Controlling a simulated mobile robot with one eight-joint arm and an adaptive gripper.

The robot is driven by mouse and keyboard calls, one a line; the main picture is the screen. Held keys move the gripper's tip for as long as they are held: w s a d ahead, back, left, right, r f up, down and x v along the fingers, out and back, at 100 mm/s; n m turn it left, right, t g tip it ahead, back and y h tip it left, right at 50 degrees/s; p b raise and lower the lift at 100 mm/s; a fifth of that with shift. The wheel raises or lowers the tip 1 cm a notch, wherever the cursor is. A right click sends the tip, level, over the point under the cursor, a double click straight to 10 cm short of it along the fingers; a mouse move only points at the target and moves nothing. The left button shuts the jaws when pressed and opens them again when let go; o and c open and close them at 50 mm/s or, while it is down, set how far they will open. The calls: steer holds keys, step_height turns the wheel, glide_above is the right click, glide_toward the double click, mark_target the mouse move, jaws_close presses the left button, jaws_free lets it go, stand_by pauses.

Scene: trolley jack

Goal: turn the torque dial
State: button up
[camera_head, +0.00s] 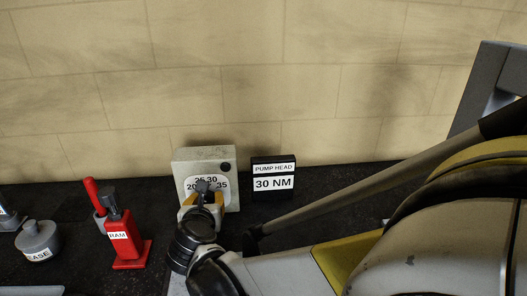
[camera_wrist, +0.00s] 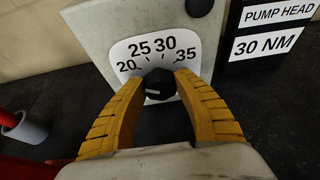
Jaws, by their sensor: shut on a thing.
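The torque dial is a black knob (camera_wrist: 159,84) on a grey box, with a white scale plate (camera_wrist: 157,50) reading 20, 25, 30 and 35 around it. My gripper (camera_wrist: 160,90) has its yellow fingers on either side of the knob and is shut on it. A pale mark shows on the knob's near face; I cannot tell for sure which number it points to. In the head view the grey box (camera_head: 222,160) stands against the wall, and my gripper (camera_head: 203,197) is in front of it, hiding most of the knob.
A black sign (camera_head: 273,179) reading PUMP HEAD 30 NM stands right of the box. A red RAM part (camera_head: 122,237) and a grey grease pot (camera_head: 38,239) stand to the left. A small black knob (camera_wrist: 199,7) sits higher on the box. The wall is close behind.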

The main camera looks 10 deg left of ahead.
steer(key=shift+m, duration=0.3)
steer(key=shift+w+d+m+y, duration=0.1)
steer(key=shift+m+y, duration=0.7)
steer(key=shift+m, duration=0.2)
steer(key=m+y+b, duration=0.1)
steer(key=m+y, duration=0.1)
steer(key=m, duration=0.1)
steer(key=shift+f+g+b, duration=0.15)
steer(key=shift+g+b, duration=0.25)
steer(key=m+y+b, duration=0.2)
steer(key=m, duration=0.1)
steer(key=shift+d+f, duration=0.1)
steer(key=shift+m+t+y+b, duration=0.55)
steer(key=shift+m+b, duration=0.35)
steer(key=shift+m, duration=0.5)
steer(key=o, duration=1.2)
